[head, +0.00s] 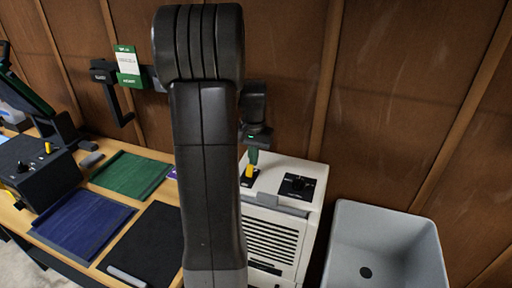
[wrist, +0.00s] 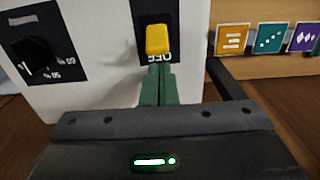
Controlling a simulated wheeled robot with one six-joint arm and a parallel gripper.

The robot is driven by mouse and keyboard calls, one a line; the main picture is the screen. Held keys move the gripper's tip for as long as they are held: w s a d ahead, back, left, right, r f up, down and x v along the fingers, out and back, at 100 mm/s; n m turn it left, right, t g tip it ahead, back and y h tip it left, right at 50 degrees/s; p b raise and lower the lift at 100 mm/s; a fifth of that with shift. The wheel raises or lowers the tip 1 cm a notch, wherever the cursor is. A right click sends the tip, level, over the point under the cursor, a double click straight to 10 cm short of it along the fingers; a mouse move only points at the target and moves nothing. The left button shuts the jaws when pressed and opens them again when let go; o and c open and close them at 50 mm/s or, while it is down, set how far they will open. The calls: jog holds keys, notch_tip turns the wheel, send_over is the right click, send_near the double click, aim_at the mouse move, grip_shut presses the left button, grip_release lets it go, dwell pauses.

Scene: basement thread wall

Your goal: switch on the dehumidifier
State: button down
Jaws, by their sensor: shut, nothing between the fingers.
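The dehumidifier (head: 275,235) is a white box with a slatted front, standing right of the bench. On its top is a yellow switch lever (head: 249,171) on a black plate; it shows large in the wrist view (wrist: 157,40). The word OFF reads upside down at the lever's near end, partly behind my fingertips. My gripper (head: 252,157) is over the top of the dehumidifier, its green fingers (wrist: 158,72) shut together and empty. The fingertips are close to the lever; I cannot tell whether they touch it. The label at the lever's other end is not visible.
A black dial (head: 298,185) sits on the dehumidifier's top, right of the switch. A grey bin (head: 385,245) stands to the right. The bench at left holds green (head: 130,175) and blue (head: 83,222) mats. A wooden wall is close behind.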

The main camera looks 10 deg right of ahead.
aim_at(250, 165)
jog(key=shift+s+a+r, duration=0.15)
jog(key=shift+s+a, duration=0.15)
jog(key=shift+s, duration=0.1)
jog(key=shift+s+b, duration=0.1)
jog(key=shift+b, duration=0.35)
jog(key=shift+s+a+r+t+h+b, duration=0.1)
jog(key=shift+s+a+t+h+b, duration=0.1)
jog(key=shift+t+h+b, duration=0.35)
jog(key=shift+t+b, duration=0.25)
jog(key=shift+b, duration=0.35)
jog(key=b, duration=0.2)
jog(key=s+t+h+b, duration=0.1)
jog(key=b, duration=0.2)
jog(key=shift+a+f+t, duration=0.2)
jog(key=shift+a+t, duration=0.1)
jog(key=shift+a, duration=0.05)
jog(key=b, duration=0.2)
jog(key=s+t+h+b, duration=0.1)
jog(key=b, duration=0.1)
jog(key=shift+a+r+t, duration=0.1)
jog(key=shift+a+t, duration=0.2)
jog(key=shift+w+r, duration=0.1)
jog(key=shift+r, duration=0.45)
